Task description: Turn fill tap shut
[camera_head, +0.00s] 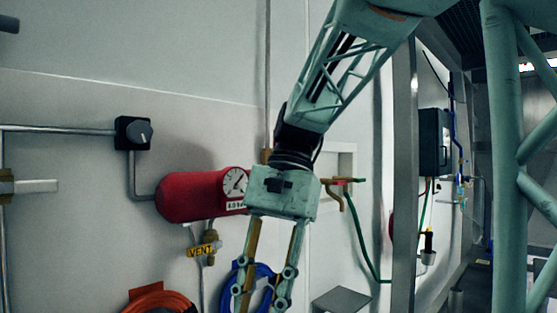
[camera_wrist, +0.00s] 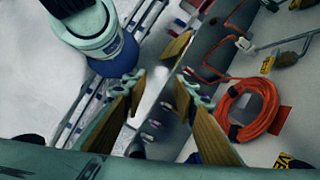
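No label marks the fill tap, so I cannot tell which fitting it is. A black box with a grey round knob (camera_head: 140,132) sits on the wall pipe at upper left, above a red tank. A brass valve with a pale bar (camera_head: 35,186) is at the left edge. A brass tap (camera_head: 345,182) with a green hose is just right of my wrist. My gripper (camera_head: 260,300) points down in front of the wall, right of the tank. Its fingers are apart and empty; the wrist view also shows them spread (camera_wrist: 160,82).
An orange hose coil (camera_head: 158,298) and a blue coil (camera_head: 262,272) hang low. A grey post (camera_head: 404,180) stands at right.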

